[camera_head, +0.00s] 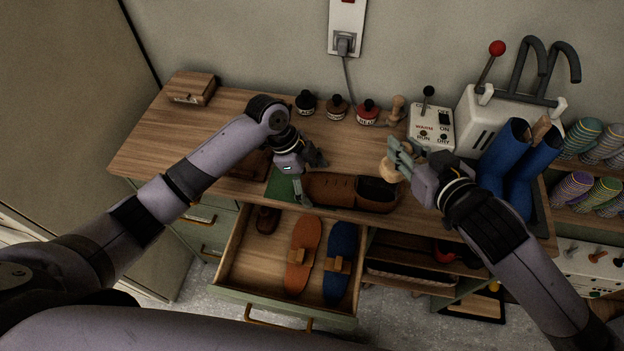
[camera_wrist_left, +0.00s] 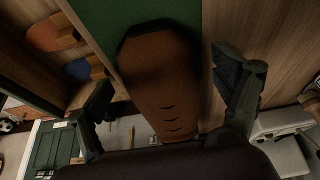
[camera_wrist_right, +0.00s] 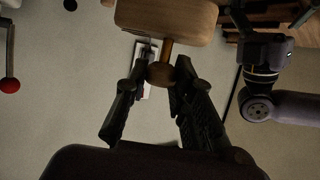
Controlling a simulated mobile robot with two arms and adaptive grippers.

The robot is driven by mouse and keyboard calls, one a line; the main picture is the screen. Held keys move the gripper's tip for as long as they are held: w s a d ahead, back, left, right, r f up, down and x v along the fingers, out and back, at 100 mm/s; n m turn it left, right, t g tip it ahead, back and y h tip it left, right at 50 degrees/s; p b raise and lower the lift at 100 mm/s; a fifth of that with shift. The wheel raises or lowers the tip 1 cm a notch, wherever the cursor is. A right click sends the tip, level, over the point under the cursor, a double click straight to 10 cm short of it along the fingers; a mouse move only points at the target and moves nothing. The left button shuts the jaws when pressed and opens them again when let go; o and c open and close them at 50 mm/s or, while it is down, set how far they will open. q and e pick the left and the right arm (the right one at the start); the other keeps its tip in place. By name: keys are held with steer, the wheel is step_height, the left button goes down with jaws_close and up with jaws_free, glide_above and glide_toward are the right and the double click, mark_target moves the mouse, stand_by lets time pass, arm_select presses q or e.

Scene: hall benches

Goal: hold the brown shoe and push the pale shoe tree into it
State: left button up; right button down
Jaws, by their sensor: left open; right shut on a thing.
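The brown shoe (camera_head: 335,190) lies on the bench near its front edge, its dark opening at the right. My left gripper (camera_head: 309,178) is open at the shoe's left end. In the left wrist view, the shoe (camera_wrist_left: 160,85) lies between the spread fingers, with gaps on both sides. My right gripper (camera_head: 397,160) is shut on the pale shoe tree (camera_head: 391,173), above the shoe's opening end. In the right wrist view, the fingers hold the tree's round knob (camera_wrist_right: 160,75), and its wide block (camera_wrist_right: 168,20) points away from the gripper. Whether the tree touches the shoe is unclear.
An open drawer (camera_head: 235,255) below holds an orange and a blue sole shape. Several small jars (camera_head: 337,106) stand at the back. A white switch box (camera_head: 430,126) and blue boots (camera_head: 506,155) stand at the right. A wooden box (camera_head: 191,89) sits at the back left.

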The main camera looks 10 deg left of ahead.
arm_select(q)
steer(key=shift+r, duration=0.4)
stand_by(0.5)
steer(key=shift+c, duration=0.2)
stand_by(0.3)
steer(key=c, duration=1.3)
stand_by(0.9)
